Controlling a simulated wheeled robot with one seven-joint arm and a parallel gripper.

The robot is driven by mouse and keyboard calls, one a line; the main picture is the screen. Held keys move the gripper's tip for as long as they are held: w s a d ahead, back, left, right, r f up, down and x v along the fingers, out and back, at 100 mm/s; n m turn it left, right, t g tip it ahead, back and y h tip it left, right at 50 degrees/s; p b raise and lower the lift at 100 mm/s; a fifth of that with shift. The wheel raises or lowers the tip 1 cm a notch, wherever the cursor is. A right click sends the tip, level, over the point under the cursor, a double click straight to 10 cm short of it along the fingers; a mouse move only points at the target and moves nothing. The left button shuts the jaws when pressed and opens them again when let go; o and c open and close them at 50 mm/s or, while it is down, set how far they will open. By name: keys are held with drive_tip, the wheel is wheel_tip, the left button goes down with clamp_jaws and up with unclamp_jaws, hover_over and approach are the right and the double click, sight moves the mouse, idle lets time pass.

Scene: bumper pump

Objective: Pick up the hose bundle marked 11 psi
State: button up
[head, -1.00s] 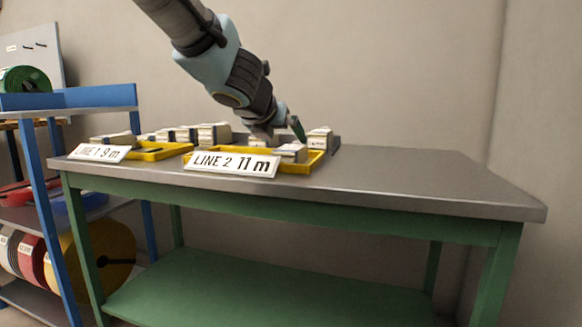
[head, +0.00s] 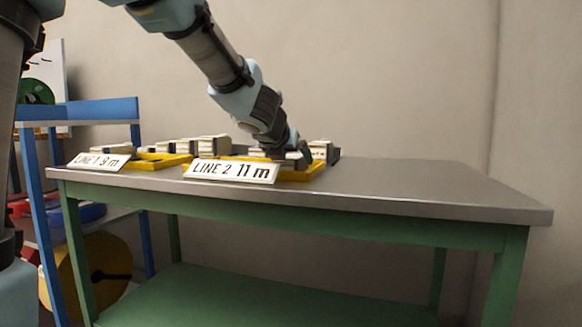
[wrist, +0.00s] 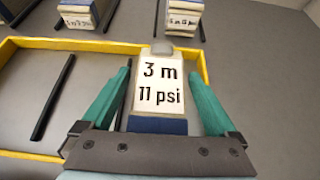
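The hose bundle marked "3 m 11 psi" (wrist: 158,90) lies in the wrist view with its white label facing up and a dark blue band at its near end. It sits in a yellow-rimmed tray (wrist: 203,58). My gripper (wrist: 160,77) has its green fingers on either side of this bundle, with narrow gaps visible, so it looks open around it. In the head view my gripper (head: 292,158) is down at the right part of the yellow tray (head: 313,173) behind the "LINE 2 11 m" sign (head: 232,171). The bundle is mostly hidden there.
Two other labelled bundles, one at upper left (wrist: 85,12) and one at upper right (wrist: 181,15), stand beyond the tray between dark dividers. A "LINE 1 9 m" sign (head: 98,161) and another yellow tray (head: 160,162) are to the left. The right of the table (head: 430,184) is clear.

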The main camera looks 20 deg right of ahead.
clamp_jaws()
idle(0.6)
drive_tip(key=shift+r, duration=0.1)
